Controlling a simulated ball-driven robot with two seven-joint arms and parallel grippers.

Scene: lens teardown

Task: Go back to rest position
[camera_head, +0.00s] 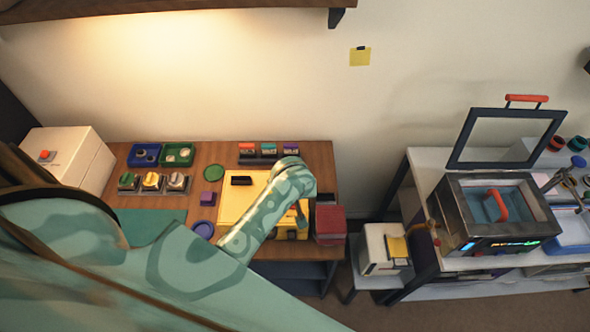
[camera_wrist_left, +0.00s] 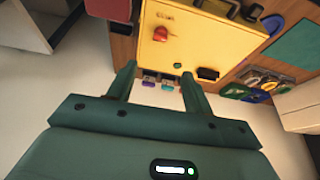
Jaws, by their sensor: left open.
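My left arm, green and patterned, reaches from the lower left over the table in the head view, its wrist above the right part of a yellow box (camera_head: 233,203). The gripper itself is mostly hidden there behind the arm. In the left wrist view my left gripper (camera_wrist_left: 158,71) is open, with nothing between its two fingers. The yellow box (camera_wrist_left: 205,38) lies beyond the fingertips, with a red knob (camera_wrist_left: 160,34), a green button (camera_wrist_left: 177,66) and a black part (camera_wrist_left: 208,74) on its face. I cannot tell if the fingers touch it. My right gripper shows in neither view.
A tank with a raised lid (camera_head: 490,212) stands right, past a floor gap.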

